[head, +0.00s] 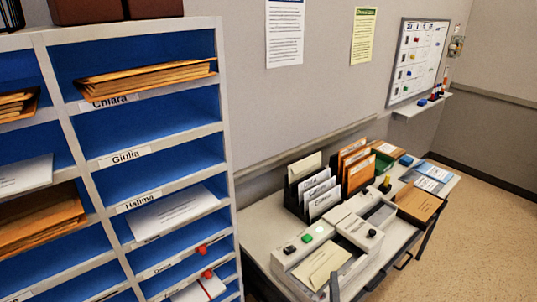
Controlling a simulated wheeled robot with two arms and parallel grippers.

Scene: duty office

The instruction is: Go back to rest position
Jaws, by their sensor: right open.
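Only a small dark upright piece (335,287) shows at the bottom edge, in front of the desk. It looks like the tip of my right gripper, which is open. Nothing shows held in it, and the rest of it is below the picture. My left gripper is not in view.
A blue-backed pigeonhole shelf (226,130) with envelopes stands close on the left. A desk (262,226) with a file sorter (292,202), trays and a brown box (418,205) runs along the wall. A whiteboard (418,60) hangs beyond. Free floor (490,240) lies right.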

